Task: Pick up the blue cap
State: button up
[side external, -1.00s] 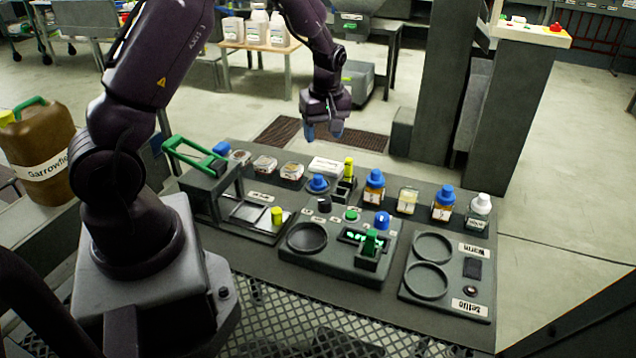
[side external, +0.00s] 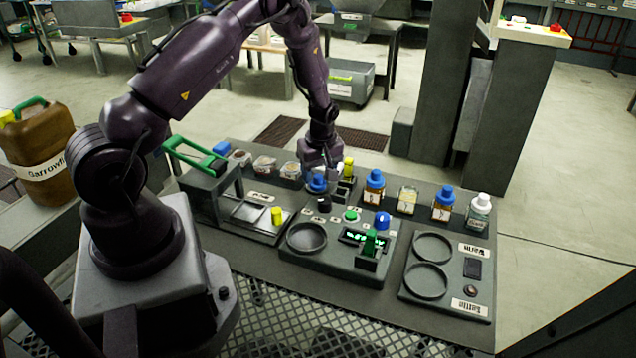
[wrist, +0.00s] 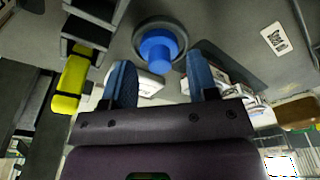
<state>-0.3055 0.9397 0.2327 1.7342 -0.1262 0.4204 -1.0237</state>
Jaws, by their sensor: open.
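The blue cap (wrist: 157,47) sits in a round dark holder, and in the wrist view it shows just beyond and between the two blue fingertips. In the side external view the blue cap (side external: 317,183) is at the back middle of the bench, partly hidden by my gripper (side external: 322,172). My gripper is directly above or around it; I cannot tell whether the fingers reach its sides. In the wrist view my gripper (wrist: 160,82) is open, with a wide gap between its fingers.
A yellow-topped item (side external: 348,167) stands close beside my gripper; yellow also shows in the wrist view (wrist: 71,84). Blue-capped bottles (side external: 375,184) stand to the right. The green press handle (side external: 195,157) rises at left. A blue knob (side external: 382,220) is in front.

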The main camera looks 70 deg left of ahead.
jog(key=shift+f, duration=0.45)
jog(key=shift+c, duration=0.2)
grip_shut()
